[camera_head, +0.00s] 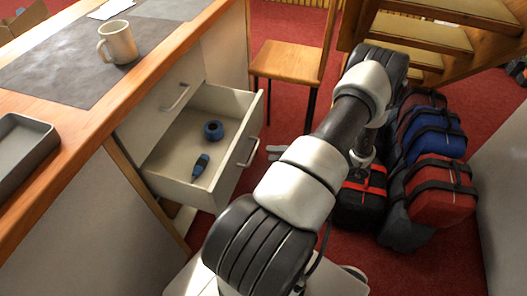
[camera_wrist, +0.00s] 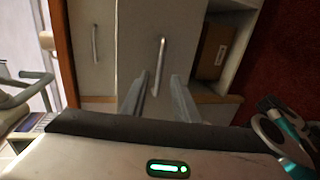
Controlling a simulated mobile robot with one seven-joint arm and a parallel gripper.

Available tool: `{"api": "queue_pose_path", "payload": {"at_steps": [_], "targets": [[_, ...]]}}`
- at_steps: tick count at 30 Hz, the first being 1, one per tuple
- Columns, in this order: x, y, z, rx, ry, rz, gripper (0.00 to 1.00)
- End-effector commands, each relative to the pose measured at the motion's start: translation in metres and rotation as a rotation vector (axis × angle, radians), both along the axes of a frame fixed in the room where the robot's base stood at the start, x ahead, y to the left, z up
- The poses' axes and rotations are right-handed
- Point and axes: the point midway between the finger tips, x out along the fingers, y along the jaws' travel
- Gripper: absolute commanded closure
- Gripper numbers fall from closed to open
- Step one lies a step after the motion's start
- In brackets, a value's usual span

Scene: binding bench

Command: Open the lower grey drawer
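The lower grey drawer (camera_head: 224,181) stands pulled out from the bench in the head view. A blue roll (camera_head: 213,131) and a small blue-and-dark tool or bottle (camera_head: 200,167) lie inside it. Its bar handle (camera_head: 248,152) is on the front panel and also shows in the wrist view (camera_wrist: 160,60). The upper drawer (camera_head: 165,105) is shut, with its own handle (camera_head: 176,97). My gripper (camera_wrist: 158,84) is open, its two fingers on either side of the lower handle's near end in the wrist view. Contact cannot be told.
A mug (camera_head: 117,42) and a grey tray (camera_head: 25,153) stand on the bench top. A wooden chair (camera_head: 288,62) is behind the drawer. Red, blue and black bags (camera_head: 440,187) lie right of my arm, beside wooden stairs (camera_head: 430,37). A cardboard box (camera_wrist: 214,52) sits on a shelf.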

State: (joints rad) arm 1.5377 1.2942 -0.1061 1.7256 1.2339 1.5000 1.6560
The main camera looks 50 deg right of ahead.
Motion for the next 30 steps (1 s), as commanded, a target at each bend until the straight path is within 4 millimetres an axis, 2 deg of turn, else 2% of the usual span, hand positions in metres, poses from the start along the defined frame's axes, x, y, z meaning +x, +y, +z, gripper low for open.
{"api": "queue_pose_path", "payload": {"at_steps": [1,6,12,18,30], "targets": [[-0.013,-0.005,0.004,-0.001,0.002,-0.003,0.72],[-0.052,-0.018,0.012,-0.001,0.002,-0.002,0.72],[-0.086,-0.03,0.019,0.0,0.001,-0.001,0.72],[-0.102,-0.035,0.022,0.001,0.0,0.001,0.72],[-0.103,-0.036,0.023,0.001,0.0,0.002,0.72]]}}
